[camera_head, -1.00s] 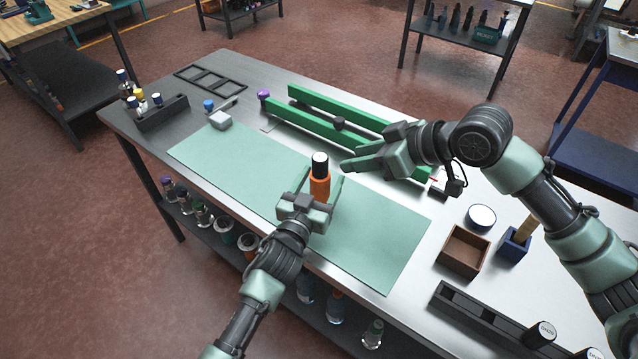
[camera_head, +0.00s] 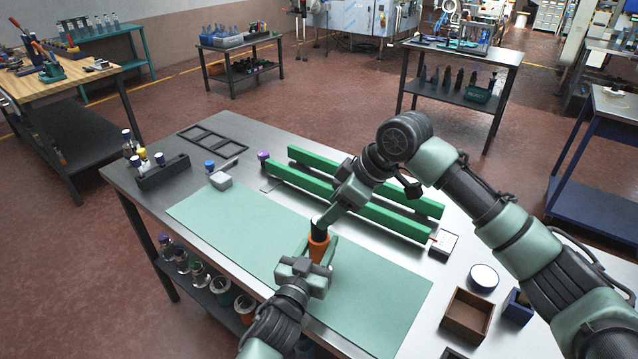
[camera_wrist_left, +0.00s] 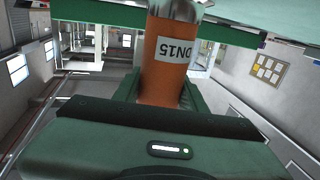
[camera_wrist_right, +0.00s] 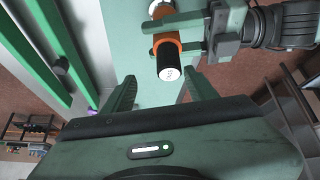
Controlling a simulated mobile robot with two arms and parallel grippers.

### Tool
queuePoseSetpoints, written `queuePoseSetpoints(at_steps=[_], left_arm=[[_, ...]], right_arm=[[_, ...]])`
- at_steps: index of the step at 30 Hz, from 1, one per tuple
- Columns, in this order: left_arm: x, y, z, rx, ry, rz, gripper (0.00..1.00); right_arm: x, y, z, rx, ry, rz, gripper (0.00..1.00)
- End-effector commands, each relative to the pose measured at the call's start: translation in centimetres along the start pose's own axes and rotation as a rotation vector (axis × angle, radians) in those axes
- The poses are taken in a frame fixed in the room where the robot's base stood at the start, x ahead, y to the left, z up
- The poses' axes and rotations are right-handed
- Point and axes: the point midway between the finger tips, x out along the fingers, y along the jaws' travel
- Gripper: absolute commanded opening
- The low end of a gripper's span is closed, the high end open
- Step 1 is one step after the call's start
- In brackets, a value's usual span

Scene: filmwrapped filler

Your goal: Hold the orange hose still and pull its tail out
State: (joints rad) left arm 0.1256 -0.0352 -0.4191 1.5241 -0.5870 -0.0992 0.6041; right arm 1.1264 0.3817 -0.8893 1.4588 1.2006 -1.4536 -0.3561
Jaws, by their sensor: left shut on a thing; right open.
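The orange hose (camera_head: 319,250) stands upright over the green mat, with a black upper end. In the left wrist view the hose (camera_wrist_left: 166,62) carries a white DN15 label and has a silver end on the mat side. My left gripper (camera_head: 320,254) is shut around its orange part. My right gripper (camera_head: 323,217) is just above the black end and partly hides it. In the right wrist view the black end (camera_wrist_right: 168,58), with a pale tip face, lies ahead of my right gripper's open fingers (camera_wrist_right: 162,92), apparently not between them.
The green mat (camera_head: 235,217) is mostly clear. Two long green rails (camera_head: 390,218) lie behind the hose. A brown box (camera_head: 467,316) and a round white-topped item (camera_head: 483,278) stand to the right.

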Motion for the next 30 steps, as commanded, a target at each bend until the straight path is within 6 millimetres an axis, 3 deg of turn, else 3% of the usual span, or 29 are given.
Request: queuePoseSetpoints(at_steps=[3,9,18,23,30], left_arm=[[0.0,0.0,0.1,0.000,-0.001,-0.001,0.00],[0.0,-0.1,0.1,0.000,-0.001,-0.001,0.00],[0.0,-0.1,0.1,0.000,-0.002,-0.002,0.00],[0.0,-0.1,0.1,0.000,-0.002,-0.002,0.00],[0.0,-0.1,0.1,0.000,-0.002,-0.002,0.00]], right_arm=[[-0.2,0.1,-2.5,-0.110,-0.149,-0.046,0.58],[-2.2,-0.2,-4.9,-0.250,-0.375,-0.109,0.58],[-4.6,-0.7,-6.0,-0.321,-0.522,-0.148,0.58],[-3.4,-0.8,-5.1,-0.322,-0.529,-0.151,0.58],[0.5,-1.1,-2.7,-0.321,-0.527,-0.150,0.58]])
